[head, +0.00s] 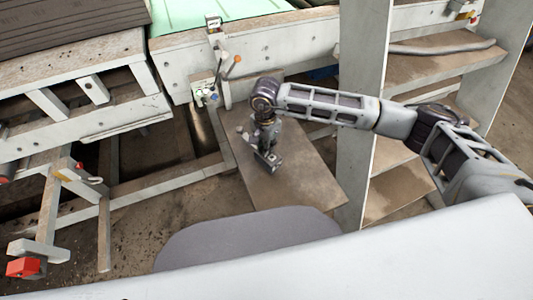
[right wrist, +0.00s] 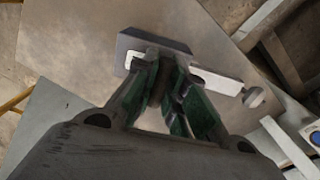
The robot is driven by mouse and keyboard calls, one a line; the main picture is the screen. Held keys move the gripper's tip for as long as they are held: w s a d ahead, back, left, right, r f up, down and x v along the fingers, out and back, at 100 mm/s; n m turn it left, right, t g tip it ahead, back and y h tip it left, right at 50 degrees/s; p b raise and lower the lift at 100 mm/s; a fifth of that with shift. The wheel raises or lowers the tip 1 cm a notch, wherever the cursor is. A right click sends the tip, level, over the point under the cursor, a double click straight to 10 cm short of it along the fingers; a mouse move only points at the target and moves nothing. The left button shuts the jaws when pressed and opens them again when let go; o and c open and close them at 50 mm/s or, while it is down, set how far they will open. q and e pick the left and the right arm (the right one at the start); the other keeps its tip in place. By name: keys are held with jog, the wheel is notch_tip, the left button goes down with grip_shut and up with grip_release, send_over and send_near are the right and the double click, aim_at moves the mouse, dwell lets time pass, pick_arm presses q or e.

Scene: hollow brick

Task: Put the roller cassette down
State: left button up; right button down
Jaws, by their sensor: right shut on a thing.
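The roller cassette (right wrist: 219,82) shows in the right wrist view as a grey block with a pale bar and a small round end to the right. My right gripper (right wrist: 165,82) has its green-lined fingers closed on it; they hide its middle part. In the head view my right gripper (head: 266,148) points down over a brown board (head: 300,185), with the cassette (head: 268,163) at its fingertips. I cannot tell whether the cassette touches the board or hangs just above it. My left gripper is not in view.
The board is bare around the cassette. A white post (head: 361,100) and brown steps (head: 440,68) stand to the right. A machine frame with a lever (head: 232,68) lies behind. A slatted bench (head: 75,90) stands at left.

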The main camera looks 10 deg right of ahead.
jog(key=shift+f, duration=0.5)
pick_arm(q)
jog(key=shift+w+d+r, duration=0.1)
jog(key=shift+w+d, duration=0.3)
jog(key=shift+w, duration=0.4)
pick_arm(e)
jog(key=shift+f, duration=0.1)
notch_tip(320, 180, down, 2)
jog(key=shift+f, duration=0.8)
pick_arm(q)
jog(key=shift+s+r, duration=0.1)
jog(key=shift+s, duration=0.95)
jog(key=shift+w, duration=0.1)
